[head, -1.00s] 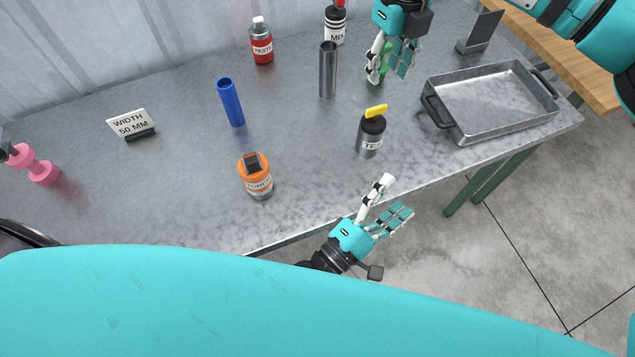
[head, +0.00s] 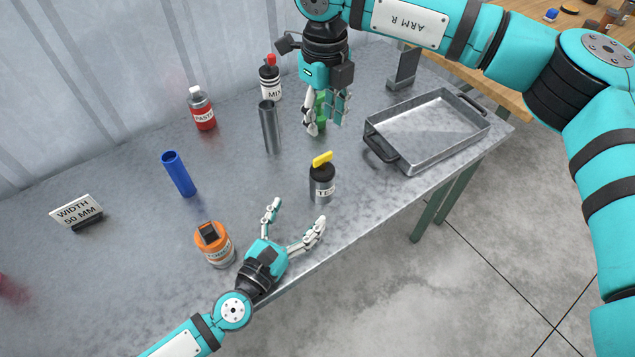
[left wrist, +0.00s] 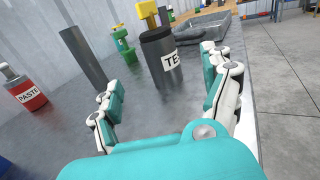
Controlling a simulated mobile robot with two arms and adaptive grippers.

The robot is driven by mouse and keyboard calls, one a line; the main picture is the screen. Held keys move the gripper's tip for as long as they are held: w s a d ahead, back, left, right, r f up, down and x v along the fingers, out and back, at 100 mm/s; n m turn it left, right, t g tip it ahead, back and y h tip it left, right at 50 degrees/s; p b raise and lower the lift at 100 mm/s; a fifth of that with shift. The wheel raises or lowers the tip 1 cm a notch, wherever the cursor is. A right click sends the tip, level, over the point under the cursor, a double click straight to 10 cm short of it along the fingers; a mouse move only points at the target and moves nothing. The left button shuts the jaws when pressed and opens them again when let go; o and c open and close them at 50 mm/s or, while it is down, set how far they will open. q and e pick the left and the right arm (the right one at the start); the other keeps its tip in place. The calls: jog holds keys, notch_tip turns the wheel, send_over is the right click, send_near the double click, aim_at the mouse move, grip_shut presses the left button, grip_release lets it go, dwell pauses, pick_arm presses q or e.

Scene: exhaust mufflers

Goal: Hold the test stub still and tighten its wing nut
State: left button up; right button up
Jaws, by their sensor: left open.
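The test stub (head: 322,187) is a dark grey cylinder with a black top, labelled TES as far as shows. It stands upright on the metal bench, and a yellow wing nut (head: 322,159) sits on top. My left gripper (head: 298,213) is open and empty, low over the bench's front edge, just left and in front of the stub, apart from it. In the left wrist view the stub (left wrist: 160,58) stands ahead between the spread fingers. My right gripper (head: 325,124) is above the bench behind the stub, fingers apart, with a green object (head: 320,108) partly hidden behind them.
An orange-topped container (head: 214,246) stands close left of my left gripper. A blue tube (head: 179,174), a steel tube (head: 270,128), a red PASTE bottle (head: 201,110) and a MIX bottle (head: 270,78) stand farther back. A metal tray (head: 428,130) lies right of the stub.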

aim_at(316, 188)
pick_arm(q)
jog(key=x, duration=1.1)
jog(key=shift+a, duration=0.1)
jog(key=c, duration=1.3)
jog(key=shift+c, duration=0.2)
